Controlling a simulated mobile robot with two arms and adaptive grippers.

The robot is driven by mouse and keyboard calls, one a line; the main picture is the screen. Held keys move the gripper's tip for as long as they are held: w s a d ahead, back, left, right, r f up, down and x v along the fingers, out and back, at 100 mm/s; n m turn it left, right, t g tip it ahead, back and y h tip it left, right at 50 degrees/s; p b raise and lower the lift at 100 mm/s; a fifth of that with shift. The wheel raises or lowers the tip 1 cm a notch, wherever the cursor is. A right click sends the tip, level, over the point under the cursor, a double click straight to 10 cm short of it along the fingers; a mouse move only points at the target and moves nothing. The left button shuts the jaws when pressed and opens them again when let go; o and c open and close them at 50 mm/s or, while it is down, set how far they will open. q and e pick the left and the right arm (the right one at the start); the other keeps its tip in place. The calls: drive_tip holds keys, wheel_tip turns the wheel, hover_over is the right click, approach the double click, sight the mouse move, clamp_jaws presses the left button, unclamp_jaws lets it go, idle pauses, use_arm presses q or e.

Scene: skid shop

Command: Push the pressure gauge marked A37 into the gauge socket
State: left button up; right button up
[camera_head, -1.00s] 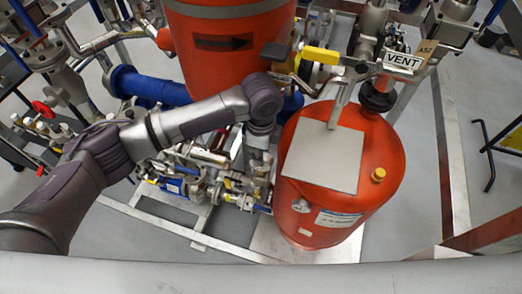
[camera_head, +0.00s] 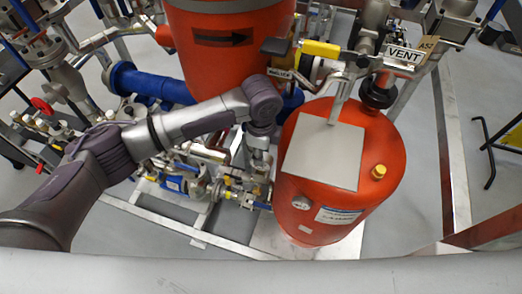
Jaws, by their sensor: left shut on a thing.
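My left gripper (camera_head: 260,185) points down beside the left side of the orange tank, among the valves and fittings. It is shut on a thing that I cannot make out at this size. A small round gauge (camera_head: 300,202) shows on the lower front of the orange tank (camera_head: 385,150), just right of my left gripper. I cannot read its marking. No A37 marking is legible anywhere, and I cannot pick out the gauge socket. My right gripper is not in view.
A grey square plate (camera_head: 323,155) and a yellow cap (camera_head: 379,171) are on the tank top. A yellow-handled lever (camera_head: 320,48) and a VENT sign (camera_head: 403,55) stand behind. Pipework and valves (camera_head: 190,175) crowd the left. The floor at right (camera_head: 420,205) is clear.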

use_arm(q)
drive_tip(key=shift+f, duration=0.5)
idle(0.3)
drive_tip(key=o, duration=0.9)
drive_tip(key=shift+o, duration=0.5)
drive_tip(key=shift+o, duration=1.3)
